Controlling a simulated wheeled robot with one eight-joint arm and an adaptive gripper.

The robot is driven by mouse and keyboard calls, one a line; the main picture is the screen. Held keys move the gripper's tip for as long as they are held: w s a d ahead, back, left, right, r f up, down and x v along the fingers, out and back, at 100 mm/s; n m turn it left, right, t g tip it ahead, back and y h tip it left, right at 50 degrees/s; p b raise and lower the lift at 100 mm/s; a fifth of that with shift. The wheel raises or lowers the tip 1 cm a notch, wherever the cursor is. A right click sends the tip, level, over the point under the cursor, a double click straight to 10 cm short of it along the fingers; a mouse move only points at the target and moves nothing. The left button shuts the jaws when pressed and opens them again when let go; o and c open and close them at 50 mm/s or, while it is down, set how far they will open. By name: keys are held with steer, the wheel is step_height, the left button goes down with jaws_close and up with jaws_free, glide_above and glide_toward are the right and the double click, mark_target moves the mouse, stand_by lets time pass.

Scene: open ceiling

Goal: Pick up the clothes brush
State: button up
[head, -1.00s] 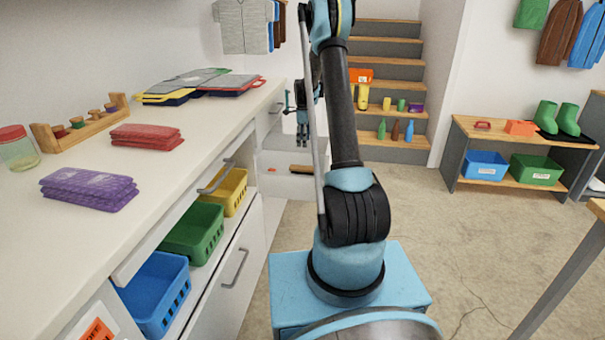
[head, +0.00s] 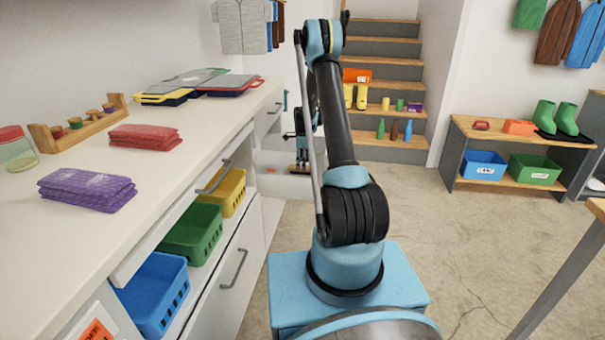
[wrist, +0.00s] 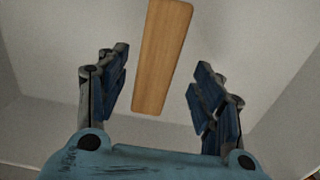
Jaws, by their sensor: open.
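The clothes brush (wrist: 162,55) shows in the wrist view as a long flat wooden piece on a pale surface, running from the top edge down between the fingers. My gripper (wrist: 163,95) is open, with one blue-padded finger on each side of the brush and a gap to both. Its near end lies between the fingertips. In the head view my gripper (head: 299,168) is low at the open white drawer past the counter's end, and the brush (head: 306,168) is mostly hidden behind it.
The white drawer (head: 270,184) has raised walls around the brush. The long counter (head: 150,190) with cloths, trays and baskets runs along the left. Stairs (head: 385,75) stand behind. A low bench (head: 520,145) is at the right, with clear floor before it.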

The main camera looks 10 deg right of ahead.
steer(key=shift+s+f, duration=0.2)
steer(key=shift+f, duration=1.65)
steer(key=c, duration=1.3)
steer(key=shift+r, duration=0.15)
step_height(320, 180, up, 10)
steer(key=shift+f, duration=0.1)
